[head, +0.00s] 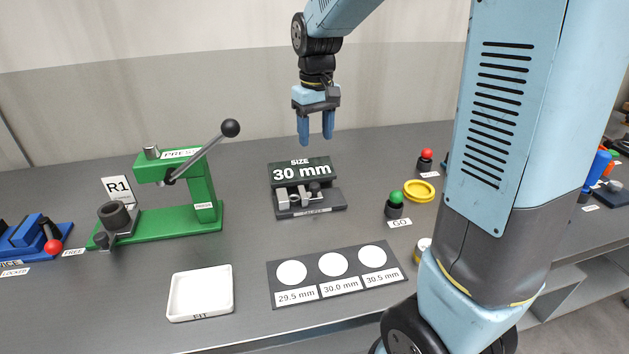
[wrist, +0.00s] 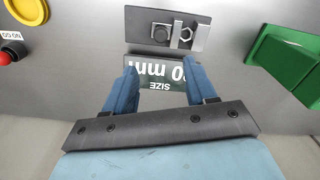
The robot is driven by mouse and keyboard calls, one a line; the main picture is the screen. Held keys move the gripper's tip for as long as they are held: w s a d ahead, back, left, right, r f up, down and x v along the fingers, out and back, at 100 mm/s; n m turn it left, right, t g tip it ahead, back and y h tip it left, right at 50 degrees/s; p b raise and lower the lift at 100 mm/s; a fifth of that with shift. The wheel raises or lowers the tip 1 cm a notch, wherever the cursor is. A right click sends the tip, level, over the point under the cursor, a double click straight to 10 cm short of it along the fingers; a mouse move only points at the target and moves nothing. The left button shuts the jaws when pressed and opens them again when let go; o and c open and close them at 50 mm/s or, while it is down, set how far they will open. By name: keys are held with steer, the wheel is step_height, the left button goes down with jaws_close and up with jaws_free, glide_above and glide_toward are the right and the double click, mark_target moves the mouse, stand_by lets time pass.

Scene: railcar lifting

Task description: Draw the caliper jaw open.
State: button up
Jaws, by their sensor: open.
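The caliper (head: 310,212) is a dark block with silver jaw pieces (head: 290,200) and a dark round knob (head: 315,187) on top. It lies on the bench below the "SIZE 30 mm" sign (head: 301,172). In the wrist view the caliper plate (wrist: 136,20) is upside down, with the knob (wrist: 160,33) left of the silver jaw pieces (wrist: 190,36). How wide the jaw stands I cannot tell. My gripper (head: 315,143) is open and empty, pointing down, well above the bench. In the wrist view its blue fingers (wrist: 159,68) frame the sign, short of the caliper.
A green press (head: 205,185) with a raised black-knobbed lever stands left of the caliper. A gauge card (head: 330,289) and a white FIT tray (head: 176,312) lie in front. A green GO button (head: 396,198), yellow ring (head: 419,190) and red button (head: 426,156) stand right.

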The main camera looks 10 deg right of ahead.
mark_target(315, 184)
step_height(315, 184, down, 14)
steer(key=shift+w+a+f, duration=0.1)
steer(key=shift+w, duration=0.05)
stand_by(0.6)
steer(key=shift+c, duration=0.3)
jaws_close()
